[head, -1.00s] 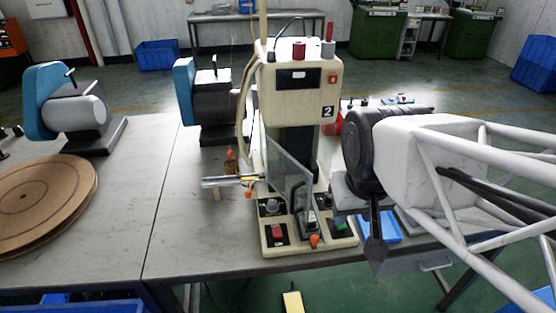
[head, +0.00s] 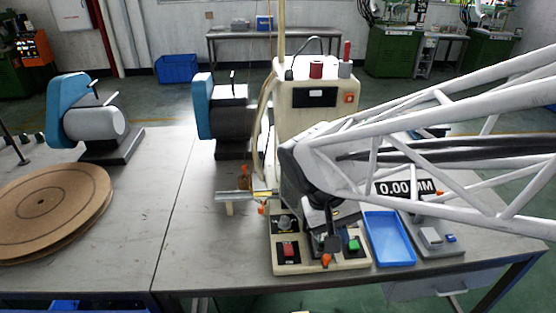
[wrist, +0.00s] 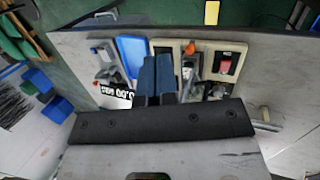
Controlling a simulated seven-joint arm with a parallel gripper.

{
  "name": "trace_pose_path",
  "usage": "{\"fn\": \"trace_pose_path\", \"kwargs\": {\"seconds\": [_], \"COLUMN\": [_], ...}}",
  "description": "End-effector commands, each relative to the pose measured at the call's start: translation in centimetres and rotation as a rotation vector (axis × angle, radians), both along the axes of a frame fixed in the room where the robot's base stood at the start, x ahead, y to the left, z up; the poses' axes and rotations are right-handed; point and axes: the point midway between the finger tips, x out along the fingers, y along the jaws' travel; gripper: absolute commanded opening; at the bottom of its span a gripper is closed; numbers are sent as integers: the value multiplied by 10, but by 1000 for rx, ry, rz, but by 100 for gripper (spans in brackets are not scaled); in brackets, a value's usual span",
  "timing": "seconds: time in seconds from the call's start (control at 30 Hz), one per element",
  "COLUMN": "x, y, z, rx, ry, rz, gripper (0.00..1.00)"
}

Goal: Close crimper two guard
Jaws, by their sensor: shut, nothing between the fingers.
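Crimper two (head: 310,95) is a cream machine with a red and a grey knob on top. Its base (head: 290,262) carries a red button (head: 288,249), a green button (head: 353,245) and an orange-tipped part (head: 326,260). The clear guard is hidden behind my arm in the head view, and I cannot make it out in the wrist view. My gripper (head: 332,243) points down in front of the crimper, over its base. In the wrist view my gripper (wrist: 157,62) is shut and empty, with the cream base (wrist: 236,48) beyond the fingers.
A blue tray (head: 390,238) lies right of the base, beside a grey device with a display (head: 405,188). A thin rail (head: 235,195) juts out left of the crimper. Brown discs (head: 45,205) lie far left. The table between them is clear.

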Motion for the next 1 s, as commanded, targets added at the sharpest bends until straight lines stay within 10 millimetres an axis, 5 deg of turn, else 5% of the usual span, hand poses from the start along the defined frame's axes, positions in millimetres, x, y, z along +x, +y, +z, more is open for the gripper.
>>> {"fn": "trace_pose_path", "kwargs": {"seconds": [0.57, 1.0], "x": [57, 94], "y": [59, 135], "z": [-51, -94], "rx": [-530, -946], "ry": [105, -50], "rz": [81, 205], "gripper": [0, 0]}}
